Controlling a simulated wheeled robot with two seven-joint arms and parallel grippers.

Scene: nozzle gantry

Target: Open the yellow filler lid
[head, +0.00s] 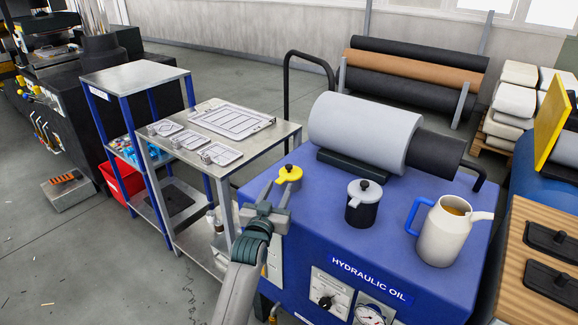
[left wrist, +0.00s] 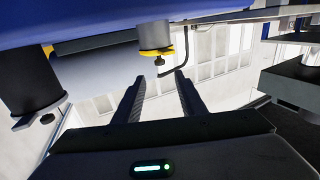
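My left gripper (head: 270,195) is just in front of the lid in the head view. Its two fingers (left wrist: 160,85) are spread with nothing between them. My right gripper is in neither view.
A black canister with a grey lid (head: 364,203) and a cream jug with a blue handle (head: 444,230) stand on the tank, right of the filler. A grey roll (head: 365,132) lies behind. A metal table (head: 255,145) with trays stands to the left.

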